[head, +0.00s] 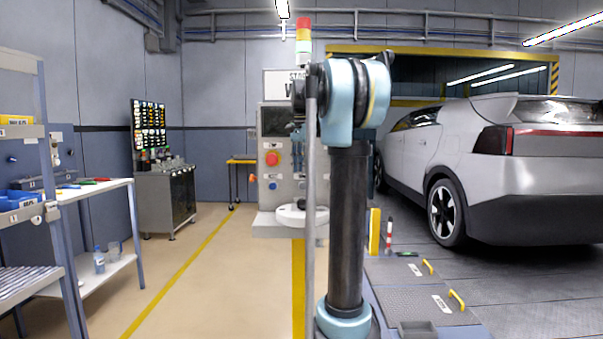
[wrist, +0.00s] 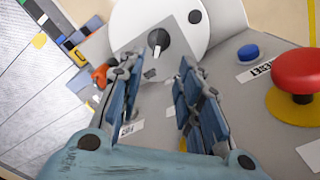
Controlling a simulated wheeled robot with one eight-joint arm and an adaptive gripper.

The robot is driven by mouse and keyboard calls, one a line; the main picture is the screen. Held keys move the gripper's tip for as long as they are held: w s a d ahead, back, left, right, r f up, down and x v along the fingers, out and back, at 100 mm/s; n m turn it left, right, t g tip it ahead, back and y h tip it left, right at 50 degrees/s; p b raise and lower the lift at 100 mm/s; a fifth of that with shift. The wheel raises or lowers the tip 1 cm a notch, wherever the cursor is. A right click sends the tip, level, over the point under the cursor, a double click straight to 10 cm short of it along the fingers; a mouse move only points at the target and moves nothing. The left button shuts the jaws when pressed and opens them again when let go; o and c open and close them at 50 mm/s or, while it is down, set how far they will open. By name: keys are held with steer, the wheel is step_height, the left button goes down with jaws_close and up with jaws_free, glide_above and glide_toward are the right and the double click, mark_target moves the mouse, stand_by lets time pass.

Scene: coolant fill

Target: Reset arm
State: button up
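My gripper (wrist: 158,72) is open, its two blue-padded fingers apart with nothing held between them. It hangs over the grey control panel (wrist: 285,125). In the wrist view a red mushroom button (wrist: 305,72) on a yellow base is at the right edge. A small blue button (wrist: 248,52) beside a RESET label lies right of the fingers, clear of them. A white round disc (wrist: 190,30) shows beyond the fingertips. In the head view my arm stands in front of the machine (head: 265,205), showing the red button (head: 271,158) and blue button (head: 272,186); my arm mostly hides my gripper there.
A silver car (head: 520,180) stands at the right. Grey floor plates (head: 415,295) with yellow handles lie before it. A shelf and a white bench (head: 95,190) are at the left, with a dark tool cabinet (head: 165,195) behind. The beige floor left of the yellow line is largely clear.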

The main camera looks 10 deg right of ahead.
steer(key=s+a+f+n+t, duration=0.2)
steer(key=s+f+n, duration=0.9)
steer(key=s+f, duration=2.5)
steer(key=shift+f+n, duration=0.15)
steer(key=shift+n, duration=0.15)
steer(key=shift+w+f, duration=0.2)
steer(key=shift+w, duration=0.3)
